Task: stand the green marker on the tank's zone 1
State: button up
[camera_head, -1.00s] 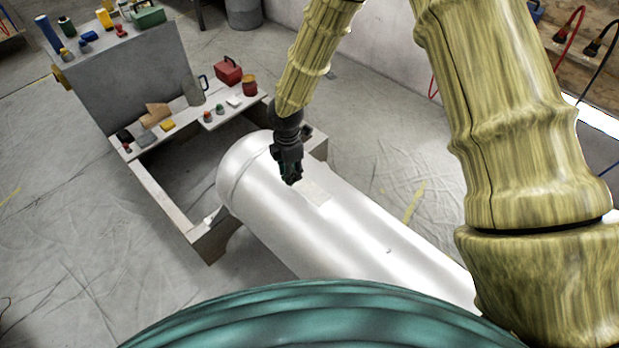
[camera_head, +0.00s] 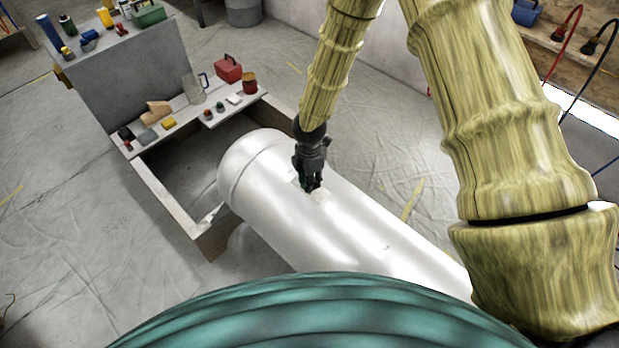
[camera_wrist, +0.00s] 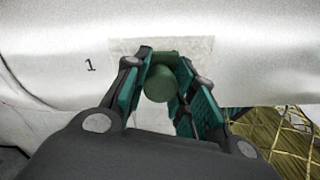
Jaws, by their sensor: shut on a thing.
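The white tank (camera_head: 340,245) lies on its side in front of me. In the wrist view, a "1" is printed on the tank (camera_wrist: 60,35), left of a pale square patch (camera_wrist: 195,50). My gripper (camera_head: 313,186) is over the top of the tank, pointing down. In the wrist view my gripper (camera_wrist: 170,90) is shut on the green marker (camera_wrist: 161,82), whose round end shows between the fingers. The marker is in front of the patch. Its lower end is hidden, so I cannot tell whether it touches the tank.
A wooden frame (camera_head: 165,200) with a shelf of small things stands left of the tank. A red box (camera_head: 228,70), a grey jug (camera_head: 193,88) and a red can (camera_head: 249,83) are on it. A grey panel (camera_head: 130,80) rises behind. Floor is clear to the right.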

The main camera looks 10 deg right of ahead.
jog(key=shift+f, duration=0.15)
jog(key=o, duration=1.1)
jog(key=shift+c, duration=0.2)
notch_tip(320, 180, up, 12)
jog(key=b, duration=0.1)
jog(key=shift+r, duration=0.2)
